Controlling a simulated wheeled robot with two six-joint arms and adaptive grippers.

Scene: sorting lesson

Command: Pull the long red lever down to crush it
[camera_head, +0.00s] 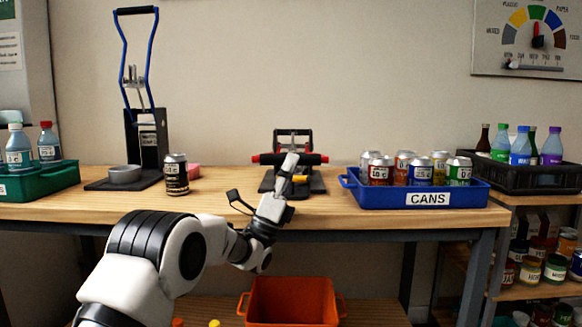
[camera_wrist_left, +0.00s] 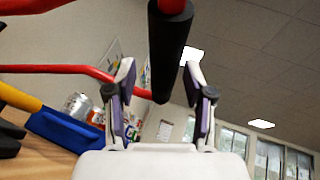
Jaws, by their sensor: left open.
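The crusher (camera_head: 318,183) stands on the middle of the table, with a dark base and a yellow part. Its lever has a black bar (camera_head: 315,159) with red ends, lying level across the front. In the left wrist view the lever shows as red rods (camera_wrist_left: 85,69) and a thick black grip (camera_wrist_left: 169,50). My left gripper (camera_head: 289,163) is open at the crusher, in front of the bar. In its wrist view the grip appears between the two fingers (camera_wrist_left: 159,75); I cannot tell whether they touch it. No can is visible inside the crusher. My right gripper is out of view.
A blue CANS tray (camera_head: 428,199) with several cans stands close right. A dark can (camera_head: 175,174) stands left, beside a blue-handled press (camera_head: 147,130). A green bin (camera_head: 45,183) and black crate (camera_head: 540,179) hold bottles. An orange bin (camera_head: 292,302) is below the table's front.

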